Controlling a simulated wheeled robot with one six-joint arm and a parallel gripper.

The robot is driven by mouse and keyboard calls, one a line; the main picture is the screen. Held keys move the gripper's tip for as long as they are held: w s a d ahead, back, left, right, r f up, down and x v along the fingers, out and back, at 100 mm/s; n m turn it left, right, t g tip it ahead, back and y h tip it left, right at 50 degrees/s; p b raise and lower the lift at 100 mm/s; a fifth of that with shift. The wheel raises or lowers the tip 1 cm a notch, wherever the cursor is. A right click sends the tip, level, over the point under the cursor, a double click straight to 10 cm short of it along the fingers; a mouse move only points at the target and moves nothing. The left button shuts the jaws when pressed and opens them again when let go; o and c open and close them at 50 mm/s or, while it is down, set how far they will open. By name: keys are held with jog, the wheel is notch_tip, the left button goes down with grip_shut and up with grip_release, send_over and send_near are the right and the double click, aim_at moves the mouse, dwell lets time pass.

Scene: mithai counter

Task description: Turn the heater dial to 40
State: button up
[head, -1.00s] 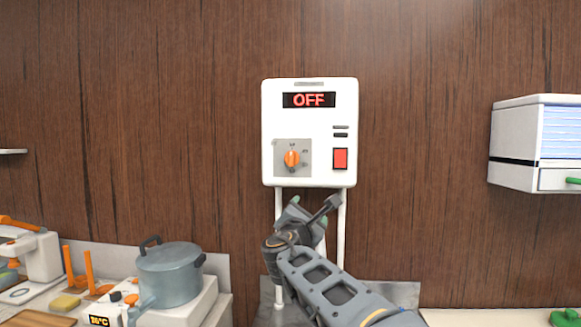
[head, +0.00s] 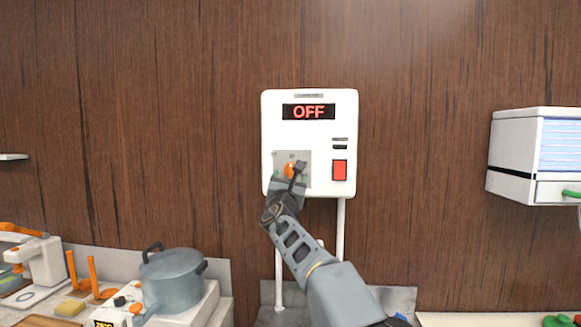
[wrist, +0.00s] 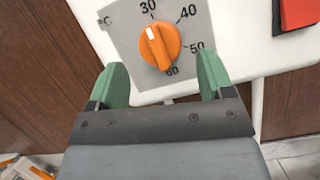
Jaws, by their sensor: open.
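The white wall heater (head: 310,130) shows OFF on its red display (head: 308,112). Its orange dial (head: 289,170) sits on a grey plate, partly hidden by my gripper in the head view. In the wrist view, the dial (wrist: 160,46) has a white mark pointing up, close to the 30; 40 is up and to the right, and 50 and 60 lie lower. My gripper (wrist: 161,85) is open and empty. Its green fingertips are below the dial in that view, one to each side, and I see no contact with the dial.
A red switch (head: 339,170) is right of the dial; it also shows in the wrist view (wrist: 298,12). White pipes (head: 340,230) run below the heater. A grey-blue pot (head: 173,280) stands at the lower left. A white cabinet (head: 525,155) hangs at the right.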

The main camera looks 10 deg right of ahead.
jog(key=shift+p+x, duration=0.7)
jog(key=shift+x, duration=0.75)
jog(key=c, duration=0.9)
